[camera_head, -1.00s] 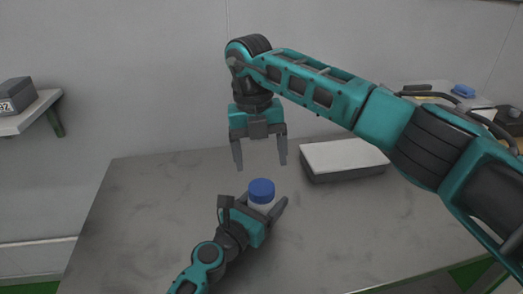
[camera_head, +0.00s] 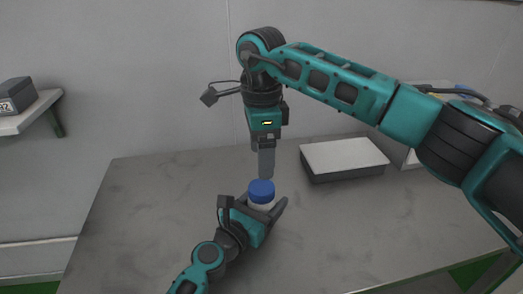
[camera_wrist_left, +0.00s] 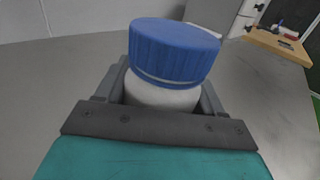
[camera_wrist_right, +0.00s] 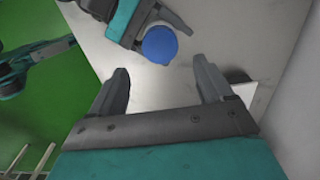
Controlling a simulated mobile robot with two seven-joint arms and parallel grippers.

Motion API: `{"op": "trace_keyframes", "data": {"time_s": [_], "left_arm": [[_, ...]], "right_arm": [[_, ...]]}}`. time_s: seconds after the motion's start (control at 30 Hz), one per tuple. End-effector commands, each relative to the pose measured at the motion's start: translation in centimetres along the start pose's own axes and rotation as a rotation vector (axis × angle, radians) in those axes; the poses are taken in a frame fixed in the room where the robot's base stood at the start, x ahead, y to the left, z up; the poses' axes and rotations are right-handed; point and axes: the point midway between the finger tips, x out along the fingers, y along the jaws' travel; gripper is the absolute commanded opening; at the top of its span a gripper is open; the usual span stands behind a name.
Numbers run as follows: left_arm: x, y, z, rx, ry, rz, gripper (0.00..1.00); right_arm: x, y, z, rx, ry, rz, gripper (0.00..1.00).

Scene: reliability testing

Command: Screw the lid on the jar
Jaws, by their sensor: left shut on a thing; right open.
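The white jar (camera_head: 261,206) stands on the grey table with the blue lid (camera_head: 261,190) on its top. In the left wrist view the lid (camera_wrist_left: 174,52) sits over the white jar body (camera_wrist_left: 160,95), slightly tilted in the picture. My left gripper (camera_head: 268,212) is shut around the jar body, below the lid. My right gripper (camera_head: 266,176) points down above the lid, its fingers seen edge-on in the head view. In the right wrist view the right gripper (camera_wrist_right: 161,88) is open and empty, with the lid (camera_wrist_right: 160,45) beyond its fingertips.
A box with a white top (camera_head: 343,156) lies on the table (camera_head: 140,205) to the right of the jar. A shelf (camera_head: 30,118) with a dark box (camera_head: 16,95) is on the left wall. The table's left side is clear.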

Motion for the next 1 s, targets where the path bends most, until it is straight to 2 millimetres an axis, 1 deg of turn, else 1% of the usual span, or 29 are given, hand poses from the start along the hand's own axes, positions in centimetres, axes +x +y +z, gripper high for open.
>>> {"op": "trace_keyframes", "data": {"time_s": [0.33, 0.47, 0.57, 0.8, 0.9, 1.0], "left_arm": [[0.0, 0.0, -0.1, 0.000, 0.001, -0.001, 0.00], [0.0, 0.0, -0.1, 0.000, 0.001, -0.001, 0.00], [0.0, 0.0, -0.1, 0.000, 0.001, -0.001, 0.00], [0.0, 0.0, -0.1, 0.000, 0.001, -0.001, 0.00], [0.0, 0.0, -0.1, 0.000, 0.001, -0.001, 0.00], [0.0, 0.0, -0.1, 0.000, 0.001, -0.001, 0.00]], "right_arm": [[0.0, 0.0, 0.0, -0.016, -0.001, -0.001, 0.80], [0.5, 0.0, 0.0, -0.015, -0.001, 0.001, 0.80], [1.7, 0.0, 0.0, -0.014, -0.002, 0.002, 0.80], [5.5, 0.1, 0.0, -0.015, -0.002, 0.003, 0.80], [6.7, 0.0, 0.0, -0.014, -0.001, 0.002, 0.80], [7.5, 0.0, 0.0, -0.014, -0.001, 0.001, 0.80]]}}
